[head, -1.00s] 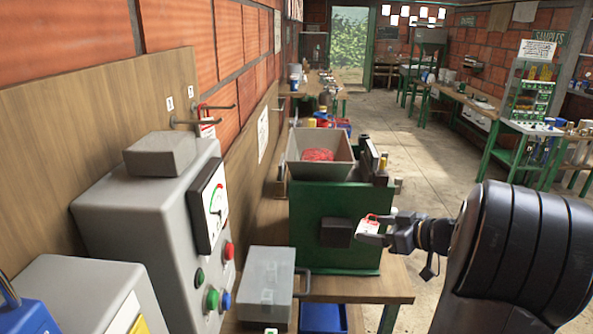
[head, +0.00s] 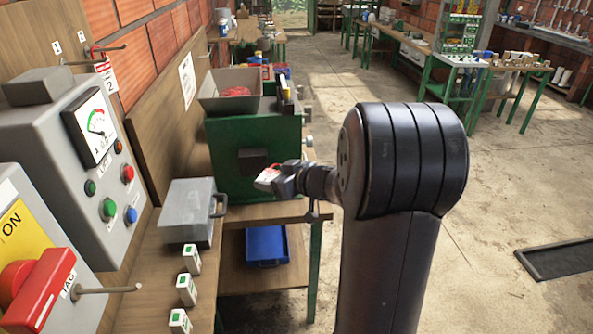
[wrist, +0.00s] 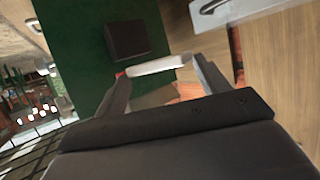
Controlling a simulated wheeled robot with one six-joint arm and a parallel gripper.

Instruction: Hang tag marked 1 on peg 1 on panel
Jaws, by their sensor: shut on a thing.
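My gripper (head: 280,180) is shut on a small white tag with red on it (head: 267,175), in front of the green machine. In the wrist view the tag shows as a pale strip (wrist: 157,66) between the two fingers; its number cannot be read. The wooden panel (head: 30,60) is at the upper left, with labels 1 and 2. Peg 1 (head: 82,63), the nearer one, is bare. Peg 2 (head: 112,47) is behind it, and a red and white tag marked 2 (head: 110,82) hangs there. My gripper is well to the right of both pegs and lower.
A grey control box (head: 70,150) with gauge and buttons stands below the pegs. A red switch (head: 40,290) and a bare rod by a TAG label (head: 108,289) are nearer. A grey lidded box (head: 188,205) and the green machine (head: 235,140) stand on the bench.

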